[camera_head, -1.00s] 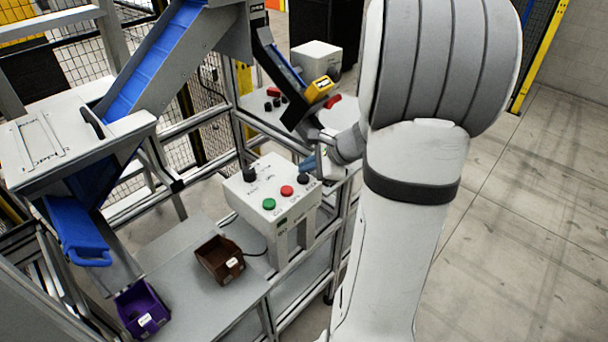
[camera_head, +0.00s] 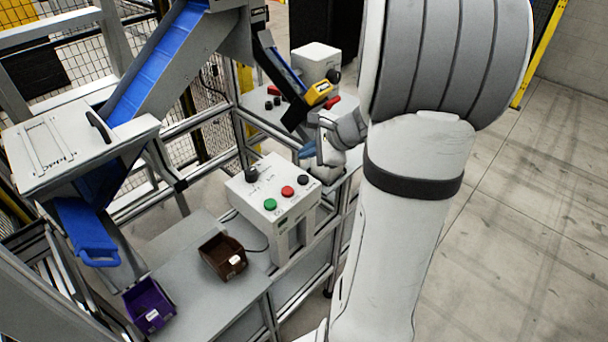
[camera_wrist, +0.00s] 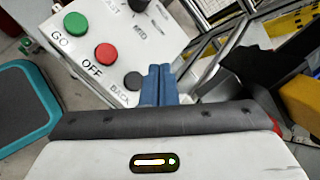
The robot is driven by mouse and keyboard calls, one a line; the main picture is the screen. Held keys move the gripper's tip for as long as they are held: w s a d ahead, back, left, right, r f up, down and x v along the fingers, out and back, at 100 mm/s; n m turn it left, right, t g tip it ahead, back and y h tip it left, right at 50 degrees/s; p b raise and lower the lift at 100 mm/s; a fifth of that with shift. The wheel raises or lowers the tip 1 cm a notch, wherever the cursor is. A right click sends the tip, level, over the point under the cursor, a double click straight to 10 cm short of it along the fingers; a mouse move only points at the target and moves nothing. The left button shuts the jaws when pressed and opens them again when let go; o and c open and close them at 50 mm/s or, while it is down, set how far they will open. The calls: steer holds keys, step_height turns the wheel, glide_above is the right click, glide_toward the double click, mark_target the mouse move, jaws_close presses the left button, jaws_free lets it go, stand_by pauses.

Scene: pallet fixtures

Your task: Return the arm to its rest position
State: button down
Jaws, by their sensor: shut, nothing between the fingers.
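My arm rises through the right half of the head view and bends over toward the workstation. My gripper (camera_head: 307,151) has blue fingers and shows just left of the arm, behind and above the control box (camera_head: 272,200). In the wrist view my gripper (camera_wrist: 159,82) has its two blue fingers side by side, shut with nothing between them. The control box also shows in the wrist view (camera_wrist: 82,52), with green GO, red OFF and black BACK buttons beyond the fingers. I cannot tell the exact gap between fingertips and box.
A brown bin (camera_head: 222,257) and a purple bin (camera_head: 149,305) stand on the grey bench. A blue chute (camera_head: 155,62) runs down at the left. A second control box (camera_head: 316,62) stands behind. Open floor (camera_head: 530,220) lies to the right.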

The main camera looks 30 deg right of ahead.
steer(key=s+a+r+n+g, duration=0.3)
steer(key=s+a+n, duration=0.4)
steer(key=a+n, duration=0.3)
steer(key=s+a+r+n+g+h, duration=0.1)
steer(key=s+a+n+h, duration=0.3)
steer(key=s+n, duration=0.6)
steer(key=shift+s+a+r+n+g+h, duration=0.25)
steer(key=shift+s+r+h, duration=0.2)
steer(key=shift+s, duration=0.3)
